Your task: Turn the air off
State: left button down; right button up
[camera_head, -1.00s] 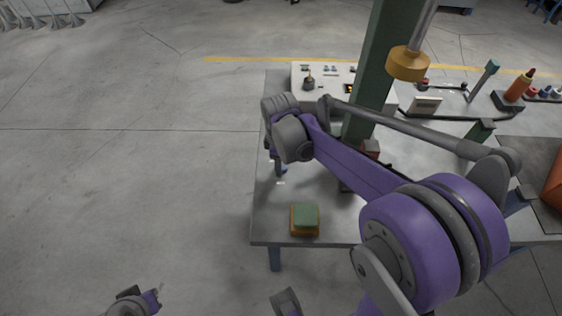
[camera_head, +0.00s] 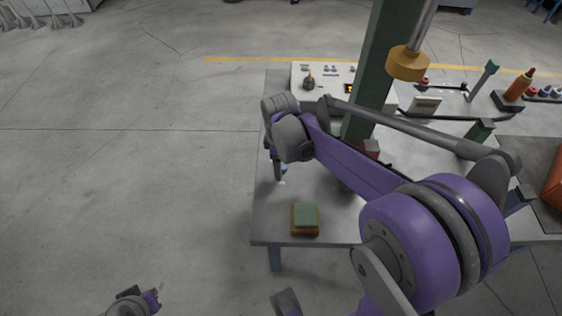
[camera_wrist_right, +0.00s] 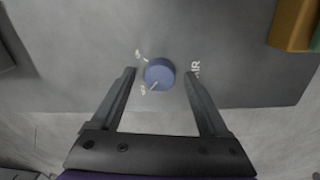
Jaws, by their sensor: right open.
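A round blue knob (camera_wrist_right: 159,74) is set on the grey bench top beside the printed word AIR. Its white pointer line is at the lower left, toward one of two small white marks that are hard to read. My right gripper (camera_wrist_right: 160,80) is open, with one finger on each side of the knob and a gap to each; it is not gripping. In the head view my right gripper (camera_head: 279,176) is over the bench's left edge and mostly hides the knob. My left gripper (camera_head: 154,296) is low at the left, away from the bench.
A green-topped orange block (camera_head: 305,218) sits near the bench's (camera_head: 335,205) front left corner. It shows at the upper right in the wrist view. A green post (camera_head: 372,75) rises behind my right arm. A brass-ended rod (camera_head: 407,63) hangs above. Open floor lies left.

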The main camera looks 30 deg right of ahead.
notch_tip(320, 180, up, 11)
jog(key=p, duration=0.1)
jog(key=shift+s+a, duration=0.2)
jog(key=shift+s, duration=0.05)
jog(key=shift+f, duration=0.1)
dwell(0.3)
jog(key=s+a+m+t+p, duration=0.2)
jog(key=s+a+m+p, duration=0.1)
jog(key=s, duration=0.4)
jog(key=s+a+f+m+t+p, duration=0.1)
jog(key=s+a+m+t+p, duration=0.2)
jog(key=s+m, duration=0.3)
jog(key=shift+s+a+f+m, duration=0.3)
jog(key=shift+s+a, duration=0.1)
jog(key=shift+s, duration=0.4)
